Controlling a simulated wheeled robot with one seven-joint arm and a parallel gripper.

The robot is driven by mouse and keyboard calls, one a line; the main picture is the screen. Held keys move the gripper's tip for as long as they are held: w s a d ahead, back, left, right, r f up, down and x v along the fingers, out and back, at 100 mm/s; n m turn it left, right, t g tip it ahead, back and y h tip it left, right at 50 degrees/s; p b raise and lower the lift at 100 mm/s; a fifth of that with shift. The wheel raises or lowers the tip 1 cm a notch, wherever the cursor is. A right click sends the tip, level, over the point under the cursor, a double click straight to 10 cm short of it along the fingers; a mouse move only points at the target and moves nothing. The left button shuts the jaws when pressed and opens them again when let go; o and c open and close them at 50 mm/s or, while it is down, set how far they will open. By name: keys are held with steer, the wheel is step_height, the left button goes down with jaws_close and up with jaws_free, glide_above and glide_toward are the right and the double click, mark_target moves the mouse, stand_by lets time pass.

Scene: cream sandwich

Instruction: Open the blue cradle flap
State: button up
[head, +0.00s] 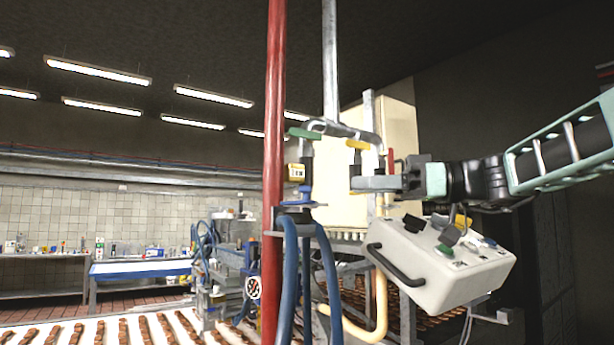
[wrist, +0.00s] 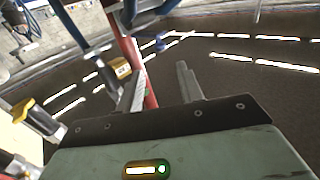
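A small blue part (head: 300,200), probably the blue cradle flap, sits on the fitting above the thick blue hose, just right of the red pole in the head view. I cannot tell how far it is swung. My gripper (head: 354,184) reaches in from the right, its fingers pointing left, a short way right of the blue part and apart from it. In the wrist view my gripper (wrist: 160,88) has its two fingers apart with nothing between them. A small blue patch (wrist: 160,43) shows beyond the fingers; I cannot tell whether it is the flap.
The red pole (head: 274,120) stands left of the fitting. A white control box (head: 445,268) hangs below my arm. Blue hoses (head: 288,270) hang below the fitting.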

mark_target(305, 187)
steer(key=a+p, duration=0.1)
steer(key=a, duration=0.2)
steer(key=w+a+p, duration=0.1)
steer(key=a+p, duration=0.1)
steer(key=a, duration=0.1)
steer(key=a+p, duration=0.1)
steer(key=a, duration=0.2)
steer(key=shift+w+a+r, duration=0.1)
steer(key=shift+w+a, duration=0.05)
steer(key=shift+w, duration=0.15)
steer(key=shift+w+a+p, duration=0.15)
steer(key=shift+a+p, duration=0.2)
steer(key=shift+a, duration=0.2)
jaws_close()
